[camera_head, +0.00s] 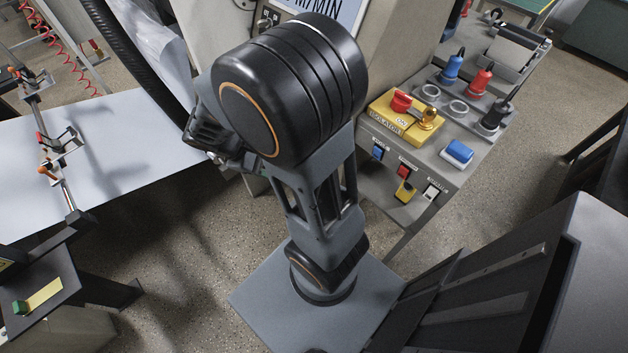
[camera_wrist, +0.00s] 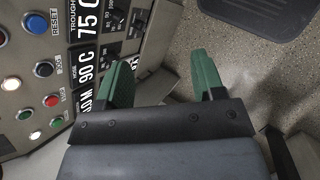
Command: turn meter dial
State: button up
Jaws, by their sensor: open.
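My gripper (camera_wrist: 163,65) shows in the wrist view with two green fingers apart and nothing between them. It is beside a grey control panel (camera_wrist: 35,75), with the left finger overlapping the panel's edge in the picture. Small black knobs or switches (camera_wrist: 117,17) sit near the panel's right edge; I cannot tell which is the meter dial. Black displays reading 75 C (camera_wrist: 86,18) and 90 C (camera_wrist: 86,66) are left of the fingers. In the head view, my arm hides the gripper's fingers and much of the panel. A sign ending in M/MIN (camera_head: 335,8) shows at the top.
Red, blue, green and white buttons line the panel, including a blue one (camera_wrist: 34,22). In the head view, a side bench carries a yellow isolator box (camera_head: 405,120) and coloured plugs (camera_head: 478,82). A white sheet (camera_head: 100,150) lies left. Speckled floor is open between.

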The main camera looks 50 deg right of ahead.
jog(key=w+d+f+n+t+h+b, duration=0.1)
jog(key=w+d+f+n+h+b, duration=0.25)
jog(key=f, duration=0.85)
jog(key=s+d+f+n+t+h+b, duration=0.1)
jog(key=d+f+n+h+b, duration=0.2)
jog(key=f+n+h+b, duration=0.55)
jog(key=w+d+f+n+t+b, duration=0.1)
jog(key=w+d+f+n+b, duration=0.15)
jog(key=f, duration=1.15)
jog(key=shift+n, duration=0.45)
jog(key=d, duration=0.9)
jog(key=d+b, duration=0.1)
jog(key=d, duration=0.3)
jog(key=shift+s+d, duration=0.2)
jog(key=shift+s, duration=0.15)
jog(key=c, duration=0.9)
jog(key=shift+f, duration=0.1)
